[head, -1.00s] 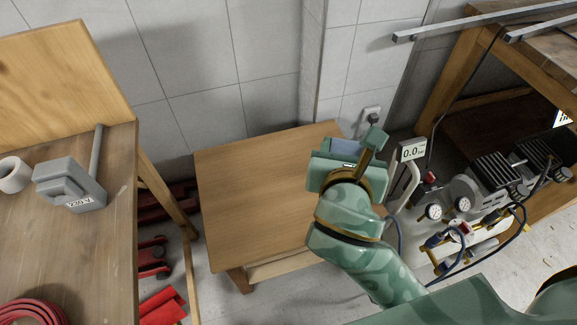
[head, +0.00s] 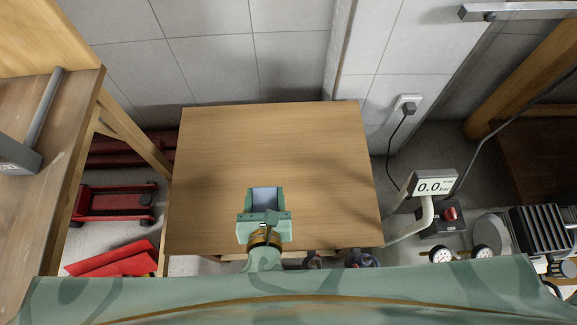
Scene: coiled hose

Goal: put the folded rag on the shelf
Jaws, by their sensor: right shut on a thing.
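My right gripper (head: 265,206) is over the front part of a low wooden stand (head: 215,165), pointing away from me. It is shut on a small blue-grey piece, which appears to be the folded rag (head: 265,195). Only a little of the rag shows between the fingers. I cannot tell whether it touches the wooden top. The top is bare apart from the gripper's area. No other surface in view is clearly the shelf. My left gripper is not in view.
A workbench (head: 50,195) stands on the left, with red equipment (head: 115,203) on the floor beside it. To the right are a pressure display (head: 434,187), gauges (head: 440,256) and a wall socket (head: 407,105). The wall closes off the back.

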